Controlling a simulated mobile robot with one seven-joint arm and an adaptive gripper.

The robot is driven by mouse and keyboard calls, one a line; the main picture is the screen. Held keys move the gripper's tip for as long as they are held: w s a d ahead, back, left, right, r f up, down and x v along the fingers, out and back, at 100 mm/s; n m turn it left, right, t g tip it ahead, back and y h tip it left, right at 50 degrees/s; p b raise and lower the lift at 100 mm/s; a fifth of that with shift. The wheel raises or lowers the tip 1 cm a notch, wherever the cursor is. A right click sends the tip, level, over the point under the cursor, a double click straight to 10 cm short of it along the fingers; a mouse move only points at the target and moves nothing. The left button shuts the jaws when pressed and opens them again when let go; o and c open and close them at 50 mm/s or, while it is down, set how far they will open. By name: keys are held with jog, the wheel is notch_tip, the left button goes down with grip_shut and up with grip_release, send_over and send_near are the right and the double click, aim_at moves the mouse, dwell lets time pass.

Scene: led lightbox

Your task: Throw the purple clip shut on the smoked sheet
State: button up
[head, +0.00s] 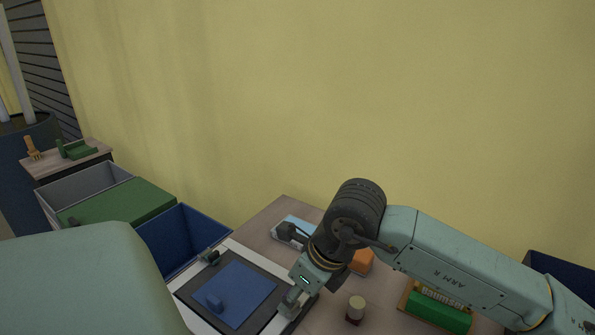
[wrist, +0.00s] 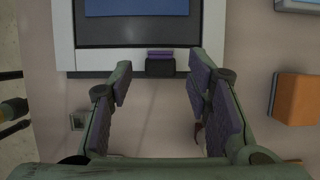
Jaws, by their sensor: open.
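The purple clip (wrist: 160,54) sits on a black base at the edge of the lightbox frame (wrist: 67,50) in the wrist view. I cannot tell whether its lever is up or down. The smoked sheet (wrist: 120,33) is the dark panel inside the frame; its dark border (head: 186,291) also shows in the head view. A blue sheet (head: 245,285) with a blue knob lies over it. My gripper (wrist: 161,82) is open and empty, with the clip ahead between its fingertips in the picture. In the head view my gripper (head: 291,305) is at the box's right edge and hides the clip there.
A dark clip (head: 208,257) sits at the box's far edge. An orange block (head: 361,261), a small pale-topped cylinder (head: 356,308) and a green block in a tray (head: 438,312) stand to the right. A blue bin (head: 185,238) adjoins the box's far side.

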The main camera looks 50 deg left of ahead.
jog(key=shift+c, duration=0.5)
grip_shut()
jog(key=shift+a, duration=0.1)
jog(key=a+h, duration=0.1)
jog(key=h, duration=0.1)
jog(key=a+t+h+b, duration=0.1)
jog(key=h, duration=0.1)
jog(key=shift+s+a, duration=0.1)
jog(key=shift+s, duration=0.25)
jog(key=h, duration=0.1)
jog(key=a+t+h, duration=0.1)
jog(key=h, duration=0.1)
jog(key=shift+s+a+f+h, duration=0.25)
jog(key=shift+s+a+h, duration=0.05)
jog(key=shift+s+a, duration=0.05)
jog(key=h+p, duration=0.1)
jog(key=a+t+h, duration=0.1)
jog(key=f+h+p, duration=0.1)
jog(key=h, duration=0.1)
jog(key=shift+s+a+t+p, duration=0.25)
jog(key=shift+t+p, duration=0.05)
jog(key=shift+t, duration=0.1)
jog(key=shift+a+f+t+h+p, duration=0.3)
jog(key=shift+f+h+p, duration=0.4)
jog(key=shift+h+p, duration=0.3)
jog(key=shift+f, duration=0.1)
